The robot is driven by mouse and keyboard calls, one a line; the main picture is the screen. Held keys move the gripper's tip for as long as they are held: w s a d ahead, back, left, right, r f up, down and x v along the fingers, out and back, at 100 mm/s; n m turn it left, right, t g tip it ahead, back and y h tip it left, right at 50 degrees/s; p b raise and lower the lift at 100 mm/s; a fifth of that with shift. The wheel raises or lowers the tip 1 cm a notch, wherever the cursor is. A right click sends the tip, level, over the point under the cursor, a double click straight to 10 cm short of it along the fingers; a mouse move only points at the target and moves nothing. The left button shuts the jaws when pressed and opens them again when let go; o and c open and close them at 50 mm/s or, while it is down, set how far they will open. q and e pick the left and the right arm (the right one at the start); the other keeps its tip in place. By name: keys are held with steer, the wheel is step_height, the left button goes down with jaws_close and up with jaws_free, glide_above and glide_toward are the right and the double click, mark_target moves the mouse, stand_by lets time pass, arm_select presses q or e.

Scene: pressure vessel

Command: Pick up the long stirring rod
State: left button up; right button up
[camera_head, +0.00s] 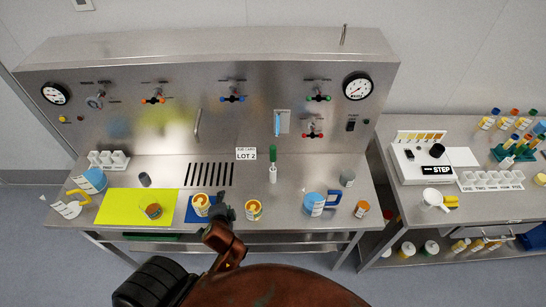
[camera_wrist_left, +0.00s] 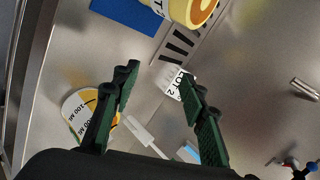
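A slim upright tool (camera_head: 273,165) with a green upper part and a pale lower part stands at the middle of the steel bench; I cannot tell for sure that it is the stirring rod. A pale bar (camera_wrist_left: 146,136) shows between my left fingers in the left wrist view, farther off, perhaps its lower part. My left gripper (camera_head: 225,209) is low over the front of the bench, left of the tool and apart from it. In the left wrist view the left gripper (camera_wrist_left: 160,92) has its green-padded fingers spread, with nothing held. My right gripper is not in view.
A yellow-labelled beaker (camera_head: 254,208) stands close right of my left gripper, another cup (camera_head: 201,204) close left. A blue jug (camera_head: 315,204) stands farther right. A yellow mat (camera_head: 120,205) lies left. The valve panel (camera_head: 215,75) rises behind. A side bench (camera_head: 405,205) stands right.

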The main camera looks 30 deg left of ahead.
arm_select(q)
steer(key=w+a+r+m+t+y, duration=0.1)
steer(key=w+r+m+t+y, duration=0.15)
steer(key=w+r+m, duration=0.4)
steer(key=m+t+h, duration=0.5)
steer(key=m+t, duration=0.2)
steer(key=m, duration=1.2)
glide_toward(272, 154)
steer(key=shift+n+g, duration=0.25)
steer(key=x, duration=0.4)
steer(key=shift+r, duration=0.15)
steer(key=x, duration=0.7)
steer(key=shift+w+p, duration=0.25)
steer(key=shift+p, duration=0.15)
steer(key=shift+s, duration=0.1)
steer(key=shift+c, duration=0.5)
jaws_close()
